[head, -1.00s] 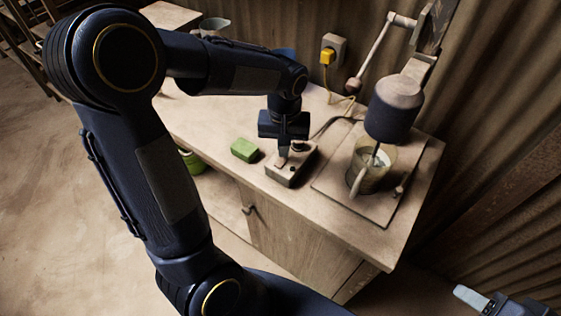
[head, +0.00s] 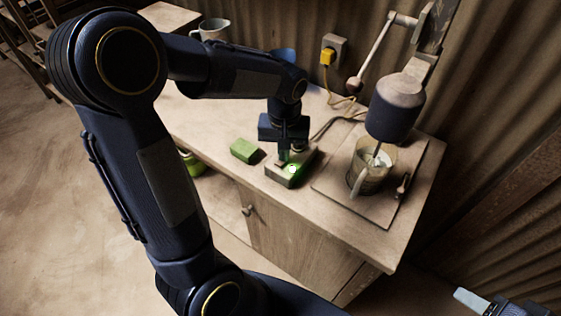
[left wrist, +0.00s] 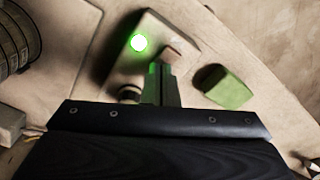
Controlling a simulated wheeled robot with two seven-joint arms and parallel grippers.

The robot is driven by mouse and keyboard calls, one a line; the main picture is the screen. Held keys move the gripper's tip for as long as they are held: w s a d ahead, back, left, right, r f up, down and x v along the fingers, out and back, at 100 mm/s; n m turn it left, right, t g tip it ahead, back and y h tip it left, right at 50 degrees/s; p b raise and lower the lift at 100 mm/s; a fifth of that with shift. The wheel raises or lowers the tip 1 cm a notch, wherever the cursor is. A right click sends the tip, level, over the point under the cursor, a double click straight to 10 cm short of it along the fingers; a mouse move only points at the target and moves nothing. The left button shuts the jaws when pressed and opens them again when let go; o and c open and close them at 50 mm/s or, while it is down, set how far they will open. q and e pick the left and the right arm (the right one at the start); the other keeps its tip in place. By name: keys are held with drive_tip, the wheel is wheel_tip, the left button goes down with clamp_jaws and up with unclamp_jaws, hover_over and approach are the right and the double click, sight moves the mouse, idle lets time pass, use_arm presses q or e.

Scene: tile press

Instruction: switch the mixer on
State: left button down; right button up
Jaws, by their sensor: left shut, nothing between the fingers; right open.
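The mixer (head: 392,108) hangs from a wall bracket, its shaft reaching into a clear jug (head: 370,172) on a square board. Its switch box (head: 286,180) sits on the bench to the left and shows a lit green light (head: 292,168). The switch box (left wrist: 118,62) also shows in the left wrist view, with the light (left wrist: 139,43) glowing beside a rocker (left wrist: 173,56). My left gripper (head: 283,158) is shut and empty, pointing down with its tips at the box by the rocker. Contact is hard to tell. My right gripper (head: 472,298) is open at the lower right, partly cut off.
A green block (head: 244,150) lies on the bench left of the switch box. A yellow plug (head: 328,57) sits in a wall socket, its cable running behind. A grey mug (head: 213,29) stands at the back. The bench's front right is clear.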

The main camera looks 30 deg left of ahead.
use_arm(q)
wheel_tip(320, 180, up, 7)
drive_tip(key=p, duration=0.5)
drive_tip(key=shift+p, duration=0.3)
drive_tip(key=s+d+r+m+t+h, duration=0.1)
drive_tip(key=s+d+r+t+h, duration=0.1)
drive_tip(key=s, duration=0.6)
drive_tip(key=s+d+r+m+t+h, duration=0.1)
drive_tip(key=s+d+r+m+t, duration=0.1)
drive_tip(key=s, duration=0.7)
wheel_tip(320, 180, up, 2)
drive_tip(key=shift+d+r+t+h, duration=0.15)
drive_tip(key=shift+t+h, duration=0.25)
drive_tip(key=shift+t, duration=0.4)
